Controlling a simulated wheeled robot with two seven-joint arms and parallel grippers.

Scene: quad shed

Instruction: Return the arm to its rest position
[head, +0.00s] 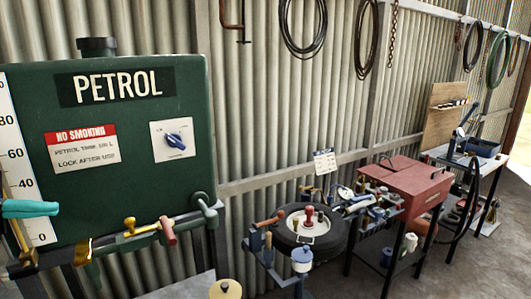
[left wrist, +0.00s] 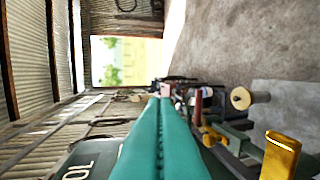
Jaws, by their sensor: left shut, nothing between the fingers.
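My left gripper (head: 30,208) shows at the left edge of the head view as teal fingers, in front of the lower part of the white level scale (head: 22,160) on the green petrol tank (head: 120,210). The fingers point right and hold nothing. In the left wrist view the teal fingers of my left gripper (left wrist: 160,102) lie closed together, side by side. The rest of my left arm is outside the head view. My right gripper is in neither view.
Below the tank run pipes with a brass tap (head: 130,225) and a red-handled lever (head: 168,230). A brass fitting (left wrist: 280,155) shows close by in the left wrist view. A tyre (head: 312,225), a red toolbox (head: 405,182) and a workbench (head: 475,158) stand right along the corrugated wall.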

